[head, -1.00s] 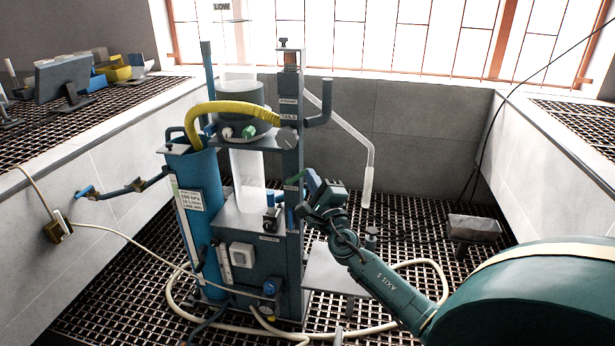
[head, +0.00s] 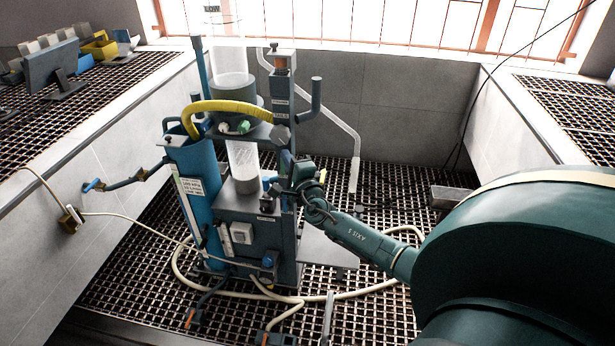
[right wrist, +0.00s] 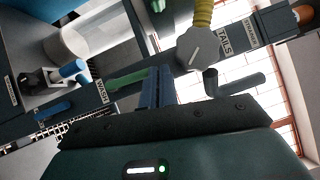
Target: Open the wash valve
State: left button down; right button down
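The wash valve's green lever (right wrist: 126,80) shows in the right wrist view beside the WASH label (right wrist: 101,91). It points right, toward my fingers. My right gripper (right wrist: 158,84) has its two dark blue fingers close together, with no clear gap. They overlap the lever's far end in the picture; I cannot tell whether they touch it. In the head view my right gripper (head: 288,162) is at the right side of the flotation rig's column (head: 284,100), and the lever is mostly hidden there. My left gripper is not in view.
The grey TAILS knob (right wrist: 198,48) and a dark pipe elbow (right wrist: 232,84) are close to the fingers. A blue-handled valve (right wrist: 72,69) is to the left. In the head view, a yellow hose (head: 228,107) arches over the rig, and a pale hose (head: 340,297) loops on the grating.

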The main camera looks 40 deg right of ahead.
jog(key=shift+w+a+r, duration=0.15)
jog(key=shift+w+r, duration=0.05)
jog(key=shift+r, duration=0.05)
dwell(0.5)
